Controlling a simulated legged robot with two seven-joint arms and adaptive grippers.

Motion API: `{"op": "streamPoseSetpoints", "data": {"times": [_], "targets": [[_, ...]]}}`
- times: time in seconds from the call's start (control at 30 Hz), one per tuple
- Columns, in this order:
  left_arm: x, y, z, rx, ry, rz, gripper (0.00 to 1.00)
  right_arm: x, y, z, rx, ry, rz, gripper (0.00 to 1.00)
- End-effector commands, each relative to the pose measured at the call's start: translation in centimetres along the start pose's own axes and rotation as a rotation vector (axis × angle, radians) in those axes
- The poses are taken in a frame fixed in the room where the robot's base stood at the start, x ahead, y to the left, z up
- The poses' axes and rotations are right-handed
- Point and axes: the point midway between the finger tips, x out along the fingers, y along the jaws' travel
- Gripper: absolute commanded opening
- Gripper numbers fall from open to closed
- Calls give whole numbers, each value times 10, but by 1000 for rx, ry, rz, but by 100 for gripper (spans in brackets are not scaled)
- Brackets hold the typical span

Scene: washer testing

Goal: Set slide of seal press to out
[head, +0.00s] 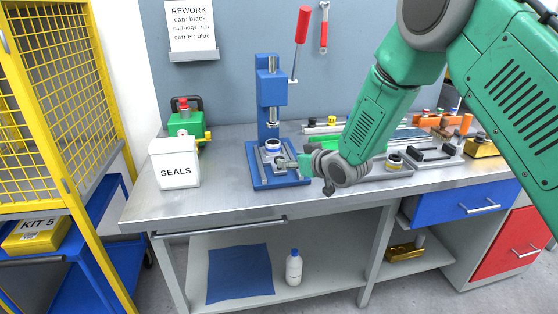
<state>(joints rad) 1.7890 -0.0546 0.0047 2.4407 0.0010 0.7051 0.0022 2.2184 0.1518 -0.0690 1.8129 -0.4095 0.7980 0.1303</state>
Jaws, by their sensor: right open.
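The seal press (269,88) is blue and stands upright on the bench, with a red-handled lever (302,30) raised at its upper right. Its slide (268,155) is a small grey plate low on the blue base, carrying a dark and white round part (273,147) close to under the ram. My right gripper (308,172) is open, at the right side of the press base and beside the slide. It partly hides the slide's right end, and I cannot tell whether it touches the slide. My left gripper is not in view.
A white SEALS box (174,164) and a green device (185,122) stand left of the press. Trays and small parts (394,160) lie to the right, partly behind my right arm. The bench front (225,200) is clear. A yellow mesh cage (60,90) stands at far left.

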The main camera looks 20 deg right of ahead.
Motion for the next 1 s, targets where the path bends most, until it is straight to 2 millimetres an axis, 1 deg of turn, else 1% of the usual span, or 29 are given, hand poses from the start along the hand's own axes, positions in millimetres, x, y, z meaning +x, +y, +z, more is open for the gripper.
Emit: {"op": "streamPoseSetpoints", "data": {"times": [0.03, 0.1, 0.2, 0.3, 0.4, 0.5, 0.77, 0.8, 0.87, 0.9, 0.93, 1.0], "targets": [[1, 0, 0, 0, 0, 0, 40, 12, 0, 1, -2, 1, -1, 48], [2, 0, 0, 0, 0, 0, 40, 26, 0, 1, -3, 1, 0, 48], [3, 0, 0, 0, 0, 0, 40, 43, 0, 1, -1, 1, 0, 48], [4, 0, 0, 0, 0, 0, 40, 56, 0, 0, -1, 1, 0, 48], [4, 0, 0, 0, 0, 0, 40, 64, 0, 1, 0, 0, 0, 48], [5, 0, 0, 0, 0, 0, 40, 68, 0, 0, 1, 0, 0, 48], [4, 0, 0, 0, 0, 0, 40, 69, 0, 0, 1, 0, 0, 48], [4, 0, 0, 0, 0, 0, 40, 69, 0, 0, 1, 0, 1, 40], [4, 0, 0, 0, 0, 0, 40, 69, 0, 0, 1, 0, 0, 19], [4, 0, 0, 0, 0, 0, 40, 69, 0, 0, 1, 0, 1, 5], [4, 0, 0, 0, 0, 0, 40, 69, 0, 0, 1, 0, 1, 0], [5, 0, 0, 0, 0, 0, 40, 69, 0, 0, 0, -1, 1, 0]]}}
